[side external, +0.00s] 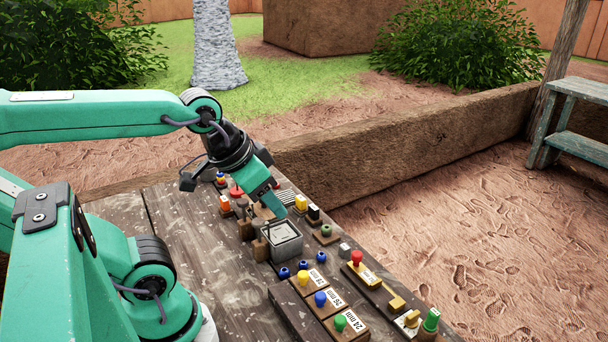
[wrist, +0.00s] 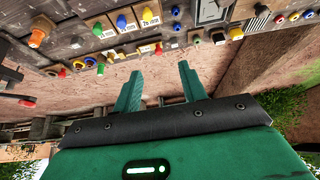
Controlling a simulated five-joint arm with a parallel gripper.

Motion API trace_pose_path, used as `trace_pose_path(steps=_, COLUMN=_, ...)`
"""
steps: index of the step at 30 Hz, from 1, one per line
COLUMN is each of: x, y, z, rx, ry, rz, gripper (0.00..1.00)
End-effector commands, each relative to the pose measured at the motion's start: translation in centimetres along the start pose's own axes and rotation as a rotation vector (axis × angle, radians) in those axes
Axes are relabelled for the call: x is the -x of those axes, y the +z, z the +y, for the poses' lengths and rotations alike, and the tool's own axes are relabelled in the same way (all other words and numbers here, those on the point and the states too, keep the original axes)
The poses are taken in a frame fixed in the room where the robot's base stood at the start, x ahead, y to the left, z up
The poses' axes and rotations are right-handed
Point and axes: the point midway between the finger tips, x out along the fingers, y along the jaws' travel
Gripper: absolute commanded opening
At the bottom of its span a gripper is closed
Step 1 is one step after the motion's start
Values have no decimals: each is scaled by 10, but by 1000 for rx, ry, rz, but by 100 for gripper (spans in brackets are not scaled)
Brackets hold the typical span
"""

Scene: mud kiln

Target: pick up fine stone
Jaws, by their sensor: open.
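I cannot tell for sure which thing is the fine stone. A small pale grey block (side external: 345,249) sits on the table to the right of a grey square box (side external: 287,250) with a light top. The box also shows at the top edge of the wrist view (wrist: 212,12). My gripper (side external: 281,210) is over the crowded part of the table, just above and behind the box in the side view. In the wrist view my gripper (wrist: 160,84) has its two green fingers apart, with nothing between them.
Labelled blocks with yellow, blue and green knobs (side external: 340,322) line the front of the table. A red-knobbed yellow piece (side external: 358,260), a green-topped piece (side external: 431,320) and small blue pieces (side external: 302,264) are close by. The wooden table (side external: 190,260) is clear at left.

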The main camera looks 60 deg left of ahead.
Motion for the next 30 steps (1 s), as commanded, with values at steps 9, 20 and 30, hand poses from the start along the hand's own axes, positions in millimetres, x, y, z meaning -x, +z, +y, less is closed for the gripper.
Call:
trace_pose_path(steps=9, x=-3, y=-16, z=-8, rx=3, ry=-14, rz=-31, gripper=42)
trace_pose_path(steps=20, x=-25, y=-66, z=-39, rx=9, ry=-47, rz=-130, gripper=42)
trace_pose_path(steps=30, x=-63, y=-108, z=-82, rx=19, ry=-63, rz=-230, gripper=42)
